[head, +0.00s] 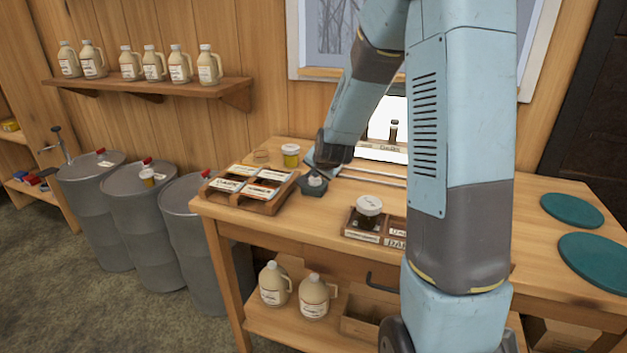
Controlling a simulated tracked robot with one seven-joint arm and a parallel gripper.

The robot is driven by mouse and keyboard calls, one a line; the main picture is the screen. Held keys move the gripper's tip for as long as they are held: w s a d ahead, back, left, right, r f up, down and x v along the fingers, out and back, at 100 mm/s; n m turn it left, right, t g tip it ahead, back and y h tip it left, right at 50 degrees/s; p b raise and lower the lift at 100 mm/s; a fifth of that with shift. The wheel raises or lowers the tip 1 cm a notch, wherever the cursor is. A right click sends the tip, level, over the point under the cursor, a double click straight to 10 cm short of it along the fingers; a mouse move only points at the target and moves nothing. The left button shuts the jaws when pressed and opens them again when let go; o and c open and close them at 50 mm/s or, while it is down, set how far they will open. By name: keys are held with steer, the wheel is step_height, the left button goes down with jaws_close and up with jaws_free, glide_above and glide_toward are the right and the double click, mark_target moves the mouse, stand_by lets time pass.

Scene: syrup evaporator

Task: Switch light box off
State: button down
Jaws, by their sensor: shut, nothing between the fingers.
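The light box (398,104) stands at the back of the wooden workbench, and its panel glows bright white. A small dark bottle (393,132) stands in front of the panel on a pale labelled ledge (381,153). My arm hides the box's right part and upper left. A small dark unit (313,190) with a pale round top lies on the bench left of the box. My gripper (318,171) is shut and empty, pointing down just above this unit. I cannot tell whether it touches the pale top, or whether that is the light box's switch.
A wooden tray of labelled cards (283,205) is left of my gripper, with a yellow-labelled jar (291,155) behind. A white-lidded jar (368,212) sits in a small labelled box nearer the front. Teal discs (600,262) lie at right. Grey barrels (147,215) stand left of the bench.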

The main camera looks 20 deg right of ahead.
mark_target(316, 181)
steer(key=shift+f, duration=0.3)
stand_by(0.4)
steer(key=shift+r, duration=0.75)
step_height(316, 181, up, 6)
stand_by(0.8)
